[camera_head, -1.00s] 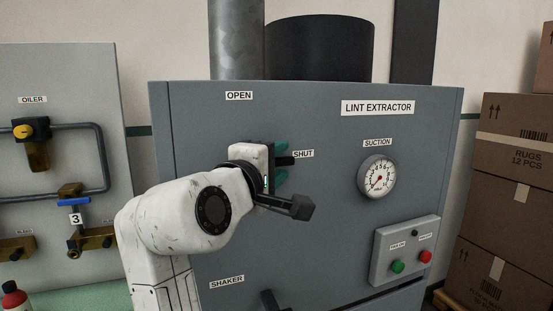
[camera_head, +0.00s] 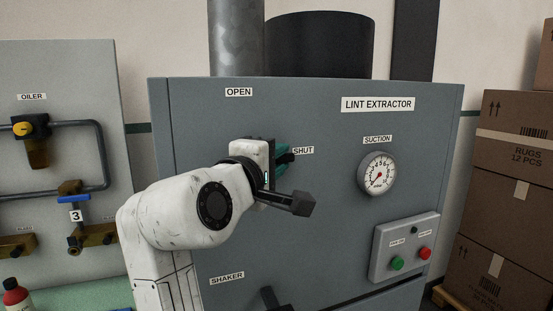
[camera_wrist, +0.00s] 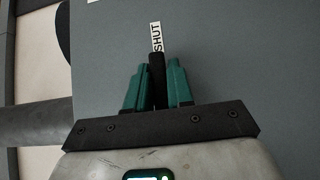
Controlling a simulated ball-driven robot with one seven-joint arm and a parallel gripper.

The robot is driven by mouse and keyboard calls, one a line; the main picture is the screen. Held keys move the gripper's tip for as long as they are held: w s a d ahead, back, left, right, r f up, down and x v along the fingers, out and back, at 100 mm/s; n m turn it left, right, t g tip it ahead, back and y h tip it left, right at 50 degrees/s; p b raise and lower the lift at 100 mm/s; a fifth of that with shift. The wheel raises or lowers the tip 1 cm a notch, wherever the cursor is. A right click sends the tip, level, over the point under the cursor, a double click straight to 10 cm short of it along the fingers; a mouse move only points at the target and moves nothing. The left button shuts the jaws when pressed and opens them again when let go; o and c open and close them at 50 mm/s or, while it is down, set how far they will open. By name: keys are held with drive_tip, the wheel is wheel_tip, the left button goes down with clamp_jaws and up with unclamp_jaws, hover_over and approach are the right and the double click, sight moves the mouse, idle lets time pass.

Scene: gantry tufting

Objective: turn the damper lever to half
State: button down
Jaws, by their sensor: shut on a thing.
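The damper lever shows in the wrist view as a black handle (camera_wrist: 157,78) between the two green fingers of my gripper (camera_wrist: 157,88). The fingers are shut on it, one on each side. Its end points at the SHUT label (camera_wrist: 156,37). In the head view my gripper (camera_head: 281,160) is at the panel beside the SHUT label (camera_head: 303,151), and the lever's end shows just left of that label. The OPEN label (camera_head: 239,92) is higher and to the left. My wrist hides the lever's pivot.
The grey lint extractor cabinet (camera_head: 330,210) fills the middle. To the right are the suction gauge (camera_head: 377,173) and a box with green and red buttons (camera_head: 405,250). A black lever (camera_head: 270,297) is below by the SHAKER label (camera_head: 227,278). Cartons (camera_head: 505,210) stand at right.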

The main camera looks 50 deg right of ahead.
idle(0.3)
drive_tip(key=n+h+p, duration=0.1)
drive_tip(key=r+n+h+p, duration=0.1)
drive_tip(key=shift+r+n+t+p, duration=0.3)
drive_tip(key=shift+n+t+p, duration=0.05)
drive_tip(key=shift+n+t, duration=0.05)
drive_tip(key=n+t+h, duration=0.1)
drive_tip(key=r+n+t+h+p, duration=0.1)
drive_tip(key=n, duration=0.1)
drive_tip(key=shift+w+a+r, duration=0.1)
drive_tip(key=shift+w+a, duration=0.1)
drive_tip(key=shift+a, duration=0.1)
drive_tip(key=shift+w+a+r+n+t+h+p, duration=0.1)
drive_tip(key=shift+a+r+n+t+h+p, duration=0.15)
drive_tip(key=shift+n+t, duration=0.4)
drive_tip(key=shift+w+a+r+n+t+h+p, duration=0.1)
drive_tip(key=shift+n+t+h+p, duration=0.2)
drive_tip(key=shift+n, duration=0.55)
drive_tip(key=shift+t, duration=0.25)
drive_tip(key=c, duration=1.1)
unclamp_jaws()
